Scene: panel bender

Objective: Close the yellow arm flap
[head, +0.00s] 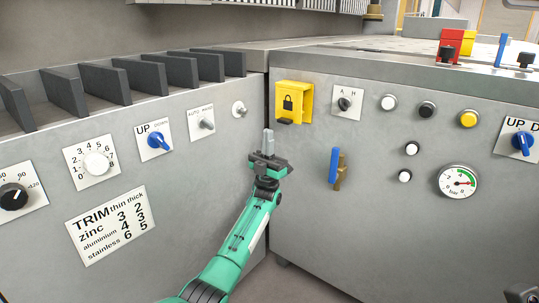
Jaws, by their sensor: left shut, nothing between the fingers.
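The yellow flap (289,92) with a black padlock symbol is at the upper left of the right-hand grey panel. A small black part shows at its lower edge. Its right side stands out from the panel; I cannot tell exactly how far it is swung. My left gripper (268,139) points upward with its fingers together and empty. It is below and left of the flap in the picture, apart from it, in front of the corner where the two panels meet.
Below are a blue-handled valve (335,165) and a pressure gauge (458,182). The left panel carries knobs and a TRIM label (107,225). The space before both panels looks clear.

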